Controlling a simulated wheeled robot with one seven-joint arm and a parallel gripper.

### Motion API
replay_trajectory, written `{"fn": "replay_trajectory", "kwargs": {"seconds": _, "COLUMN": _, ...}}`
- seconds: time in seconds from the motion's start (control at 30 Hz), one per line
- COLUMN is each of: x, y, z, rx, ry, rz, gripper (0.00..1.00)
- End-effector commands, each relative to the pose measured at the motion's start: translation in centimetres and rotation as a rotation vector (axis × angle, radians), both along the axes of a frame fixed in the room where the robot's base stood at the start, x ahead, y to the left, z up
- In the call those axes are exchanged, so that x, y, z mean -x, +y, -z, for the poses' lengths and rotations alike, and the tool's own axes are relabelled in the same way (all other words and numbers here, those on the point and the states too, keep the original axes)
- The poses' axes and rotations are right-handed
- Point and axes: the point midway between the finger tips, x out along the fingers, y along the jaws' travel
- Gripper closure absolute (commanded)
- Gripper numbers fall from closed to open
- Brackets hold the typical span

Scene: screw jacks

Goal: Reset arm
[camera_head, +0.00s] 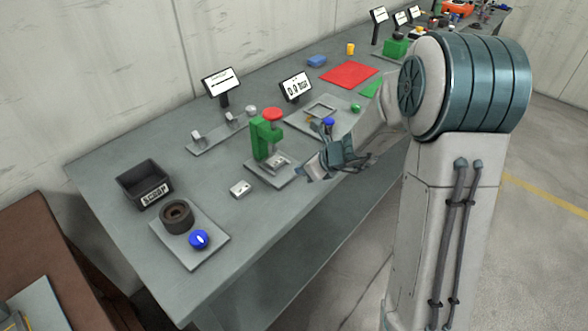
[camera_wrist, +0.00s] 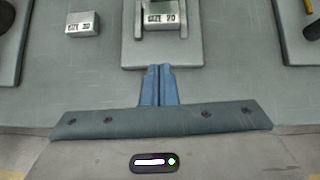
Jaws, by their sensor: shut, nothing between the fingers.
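My gripper (camera_head: 312,177) is at the front edge of the grey workbench (camera_head: 110,205), just in front of the base plate of a green press-like device (camera_head: 259,137) with a red top. In the wrist view my gripper (camera_wrist: 160,70) has its two blue fingers together, with nothing between them. The fingertips appear at the near edge of a grey plate (camera_wrist: 133,50). On this plate sits a metal block labelled SIZE 20 (camera_wrist: 163,20). A loose metal block (camera_head: 241,188) lies on the bench to the left; it also shows in the wrist view (camera_wrist: 82,25).
A black bin (camera_head: 143,184) and a plate (camera_head: 190,250) with a dark ring (camera_head: 176,216) and blue knob (camera_head: 199,239) are at the left. Small displays (camera_head: 221,82) stand behind. A red mat (camera_head: 349,74) lies farther back. Floor in front of the bench is open.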

Motion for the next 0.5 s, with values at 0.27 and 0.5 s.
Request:
{"fn": "replay_trajectory", "kwargs": {"seconds": 0.27, "x": 2.1, "y": -3.2, "z": -3.6, "rx": 0.001, "ry": -0.002, "rz": 0.012, "gripper": 1.0}}
{"fn": "replay_trajectory", "kwargs": {"seconds": 0.5, "x": 2.8, "y": -3.8, "z": -4.4, "rx": 0.001, "ry": 0.002, "rz": 0.009, "gripper": 1.0}}
